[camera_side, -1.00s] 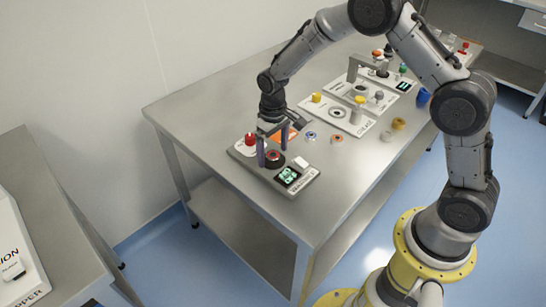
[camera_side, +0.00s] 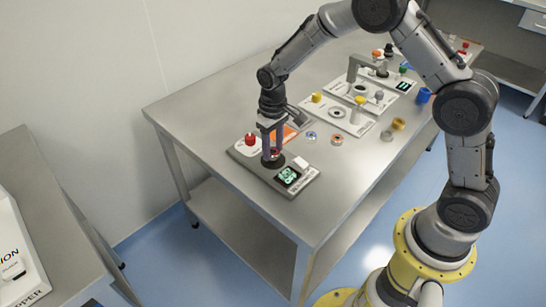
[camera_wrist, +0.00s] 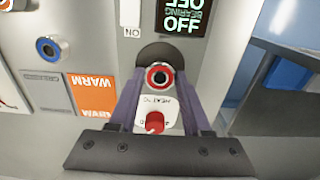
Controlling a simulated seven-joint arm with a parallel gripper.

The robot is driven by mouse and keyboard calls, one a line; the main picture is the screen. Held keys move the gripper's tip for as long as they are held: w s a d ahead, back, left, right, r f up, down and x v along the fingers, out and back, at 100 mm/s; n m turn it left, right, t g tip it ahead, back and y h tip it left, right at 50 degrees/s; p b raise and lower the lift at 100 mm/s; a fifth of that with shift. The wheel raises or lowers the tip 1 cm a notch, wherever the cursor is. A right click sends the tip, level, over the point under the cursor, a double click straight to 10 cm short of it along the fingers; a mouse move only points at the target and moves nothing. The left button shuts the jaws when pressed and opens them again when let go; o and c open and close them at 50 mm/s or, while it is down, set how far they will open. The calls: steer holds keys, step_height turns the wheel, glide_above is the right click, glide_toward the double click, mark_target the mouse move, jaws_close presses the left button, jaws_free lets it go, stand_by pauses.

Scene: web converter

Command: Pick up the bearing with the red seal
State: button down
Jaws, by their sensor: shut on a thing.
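The bearing with the red seal (camera_wrist: 159,76) sits on the dark round plate (camera_wrist: 155,52) of the heater unit. It shows a red ring around a dark centre. My gripper (camera_side: 272,155) is lowered onto the heater, and its two fingers stand close on either side of the bearing. In the wrist view my gripper (camera_wrist: 160,74) is shut on the bearing. In the side view the fingers largely hide it. The bearing still appears to be at plate level.
The heater (camera_side: 250,155) has a red knob (camera_side: 249,140) and a lit screen (camera_side: 288,175), which shows OFF in the wrist view. An orange WARM label (camera_wrist: 93,93) lies beside it. A blue-sealed bearing (camera_side: 311,136) and an orange-ringed one (camera_side: 337,139) lie on the table behind.

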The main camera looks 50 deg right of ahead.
steer(key=shift+r, duration=2.45)
